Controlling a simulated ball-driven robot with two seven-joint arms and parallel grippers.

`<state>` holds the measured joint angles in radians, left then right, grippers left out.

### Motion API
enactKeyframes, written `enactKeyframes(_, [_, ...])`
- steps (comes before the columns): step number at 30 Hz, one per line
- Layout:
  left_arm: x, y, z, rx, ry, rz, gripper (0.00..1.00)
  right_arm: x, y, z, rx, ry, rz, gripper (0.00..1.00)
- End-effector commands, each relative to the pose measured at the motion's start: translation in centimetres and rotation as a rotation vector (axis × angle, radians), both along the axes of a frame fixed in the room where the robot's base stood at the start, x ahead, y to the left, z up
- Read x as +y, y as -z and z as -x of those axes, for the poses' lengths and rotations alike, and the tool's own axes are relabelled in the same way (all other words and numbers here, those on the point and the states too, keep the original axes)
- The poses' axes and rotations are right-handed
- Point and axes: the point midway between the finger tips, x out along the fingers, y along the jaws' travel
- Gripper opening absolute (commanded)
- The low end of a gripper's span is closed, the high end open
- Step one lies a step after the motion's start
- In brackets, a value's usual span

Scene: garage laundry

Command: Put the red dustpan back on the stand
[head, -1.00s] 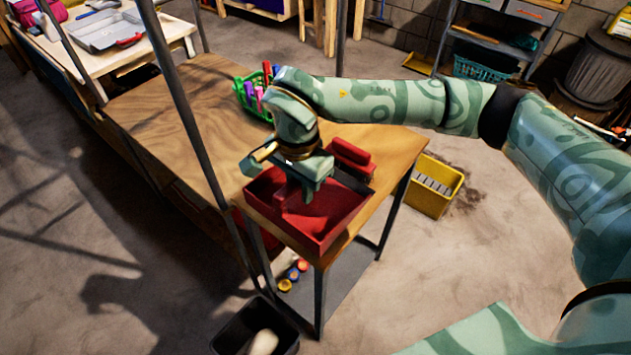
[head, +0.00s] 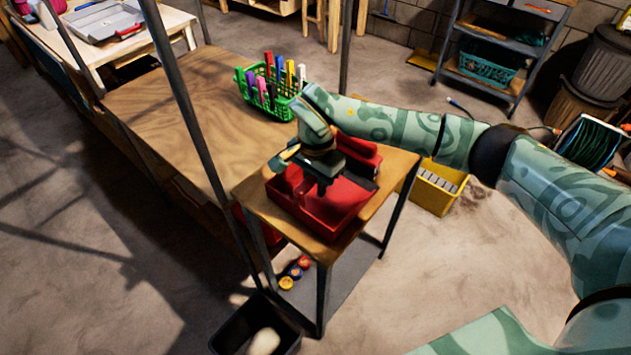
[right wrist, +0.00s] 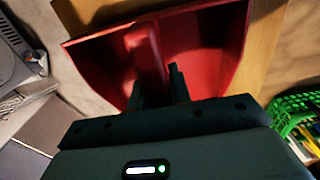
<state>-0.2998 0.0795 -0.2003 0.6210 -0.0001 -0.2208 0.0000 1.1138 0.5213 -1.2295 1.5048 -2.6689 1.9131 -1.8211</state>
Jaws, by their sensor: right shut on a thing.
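The red dustpan (head: 338,207) is over the small wooden-topped stand (head: 395,180); I cannot tell if it touches the top. My right gripper (head: 324,182) is above it, shut on its handle. In the right wrist view, the fingers (right wrist: 160,88) close around the red handle (right wrist: 148,50), and the dustpan's wide pan (right wrist: 205,50) spreads beyond them. A red block-like thing with a dark strip (head: 360,152) sits behind the dustpan, partly hidden by my arm. My left gripper is not in view.
A green basket of colored markers (head: 272,95) stands on the larger wooden table (head: 165,130) behind. A yellow bin (head: 437,190) stands on the floor to the right, a black bin (head: 250,325) in front. Dark upright posts (head: 185,105) rise at the left.

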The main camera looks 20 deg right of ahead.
Motion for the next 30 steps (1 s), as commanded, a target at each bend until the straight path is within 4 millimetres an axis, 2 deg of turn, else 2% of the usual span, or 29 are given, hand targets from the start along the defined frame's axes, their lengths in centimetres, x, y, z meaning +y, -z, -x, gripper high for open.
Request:
enactKeyframes(3, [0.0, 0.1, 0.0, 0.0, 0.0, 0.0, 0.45, 0.0, 0.3, 0.0, 0.001, 0.0, 0.001, 0.0])
enactKeyframes(4, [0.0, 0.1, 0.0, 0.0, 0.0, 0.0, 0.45, 0.0, 0.3, 0.0, 0.001, 0.0, 0.001, 0.25])
enactKeyframes(6, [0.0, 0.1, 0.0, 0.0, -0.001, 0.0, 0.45, 0.0, 0.3, 0.0, 0.001, 0.0, 0.001, 0.41])
enactKeyframes(14, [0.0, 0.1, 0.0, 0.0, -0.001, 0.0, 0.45, 0.0, 0.2, 0.0, 0.001, 0.0, 0.001, 0.41])
enactKeyframes(17, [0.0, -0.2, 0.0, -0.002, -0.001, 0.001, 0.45, 0.0, -0.5, -0.1, -0.002, 0.0, 0.0, 0.41])
enactKeyframes(20, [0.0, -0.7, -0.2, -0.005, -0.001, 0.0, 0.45, -0.1, -2.3, -0.1, -0.005, 0.0, 0.001, 0.41])
enactKeyframes(27, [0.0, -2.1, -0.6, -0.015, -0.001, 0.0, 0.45, -0.1, -8.1, -0.1, -0.006, 0.0, 0.001, 0.41])
enactKeyframes(30, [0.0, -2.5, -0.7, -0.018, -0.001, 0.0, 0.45, -0.1, -10.0, -0.1, -0.005, 0.0, 0.001, 0.41])
